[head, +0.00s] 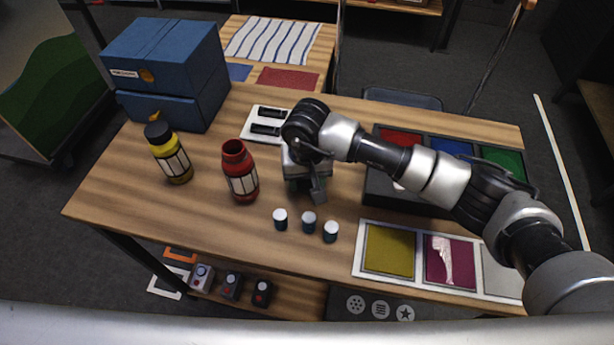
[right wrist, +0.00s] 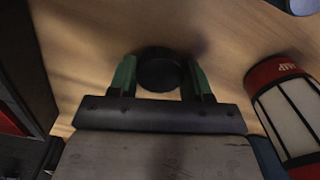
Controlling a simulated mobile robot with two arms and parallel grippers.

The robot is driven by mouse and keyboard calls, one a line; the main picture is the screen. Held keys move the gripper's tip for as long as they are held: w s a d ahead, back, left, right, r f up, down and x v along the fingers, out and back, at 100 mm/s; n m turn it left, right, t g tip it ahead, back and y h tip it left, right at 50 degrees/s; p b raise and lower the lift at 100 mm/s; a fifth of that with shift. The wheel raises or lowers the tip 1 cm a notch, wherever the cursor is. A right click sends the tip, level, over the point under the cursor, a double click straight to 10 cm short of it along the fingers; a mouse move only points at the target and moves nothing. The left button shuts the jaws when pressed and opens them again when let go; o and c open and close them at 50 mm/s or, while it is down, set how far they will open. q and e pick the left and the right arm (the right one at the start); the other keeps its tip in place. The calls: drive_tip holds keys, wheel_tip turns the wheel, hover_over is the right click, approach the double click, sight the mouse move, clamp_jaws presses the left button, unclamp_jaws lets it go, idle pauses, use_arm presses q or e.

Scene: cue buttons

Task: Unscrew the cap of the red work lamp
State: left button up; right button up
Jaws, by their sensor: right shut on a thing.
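The red work lamp (head: 241,172) stands upright on the table left of my right gripper, with an open red top and no cap on it. It also shows tilted at the right of the right wrist view (right wrist: 290,108). My right gripper (head: 305,190) points down over the table, apart from the lamp. In the right wrist view its two green fingers are shut on a round black cap (right wrist: 160,72). The head view hides the cap behind the hand. I cannot tell if the cap touches the table. My left gripper is not in view.
A yellow lamp with a black cap (head: 169,155) stands further left, before a blue box (head: 170,60). Three small white-topped cylinders (head: 308,222) stand in front of the gripper. A white tray with black slots (head: 262,113) lies behind. Coloured panels (head: 390,250) lie at right.

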drive_tip(key=shift+f, duration=0.2)
drive_tip(key=o, duration=1)
drive_tip(key=shift+r, duration=0.1)
